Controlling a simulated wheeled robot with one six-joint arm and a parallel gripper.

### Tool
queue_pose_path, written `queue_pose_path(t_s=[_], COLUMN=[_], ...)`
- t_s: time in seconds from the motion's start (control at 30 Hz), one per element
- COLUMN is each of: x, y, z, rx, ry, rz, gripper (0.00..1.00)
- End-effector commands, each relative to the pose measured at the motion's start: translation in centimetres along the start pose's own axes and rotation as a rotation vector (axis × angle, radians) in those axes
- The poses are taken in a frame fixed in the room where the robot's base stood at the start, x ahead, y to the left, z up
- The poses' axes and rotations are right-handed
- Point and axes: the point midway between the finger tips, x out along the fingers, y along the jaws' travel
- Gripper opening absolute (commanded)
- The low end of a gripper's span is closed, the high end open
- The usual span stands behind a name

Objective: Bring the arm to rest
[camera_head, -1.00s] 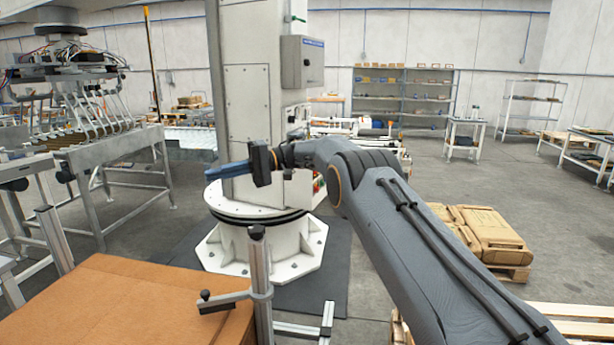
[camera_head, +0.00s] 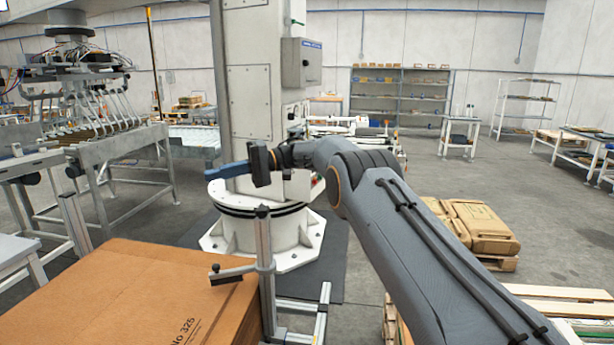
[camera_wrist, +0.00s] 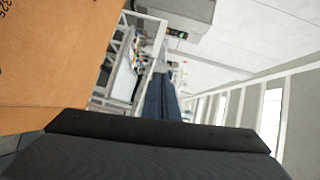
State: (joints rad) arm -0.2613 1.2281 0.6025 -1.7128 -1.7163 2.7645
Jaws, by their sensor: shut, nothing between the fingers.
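My gripper (camera_head: 228,171) is at the end of my grey arm, which reaches in from the lower right of the head view. Its blue fingers point left in front of the white column and are closed together with nothing between them. In the wrist view the blue fingers (camera_wrist: 160,98) lie side by side near the middle, also empty. The gripper hangs in the air above and behind a brown cardboard box (camera_head: 110,300), apart from it.
The white column (camera_head: 250,100) stands on a round base just behind the gripper. A metal post with a clamp (camera_head: 265,270) rises beside the box. A steel frame table (camera_head: 120,145) is at left. Sacks on a pallet (camera_head: 475,228) lie right of my arm. Open floor extends at right.

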Motion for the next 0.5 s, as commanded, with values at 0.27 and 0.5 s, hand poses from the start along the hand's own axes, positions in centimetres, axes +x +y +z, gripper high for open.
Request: queue_pose_path(t_s=[0.27,0.5], x=[-0.1,-1.8], y=[-0.8,-1.7], z=[-2.5,-5.9], rx=[-0.097,-0.22], ry=[0.119,0.303], rz=[-0.025,-0.033], gripper=[0.0,0.0])
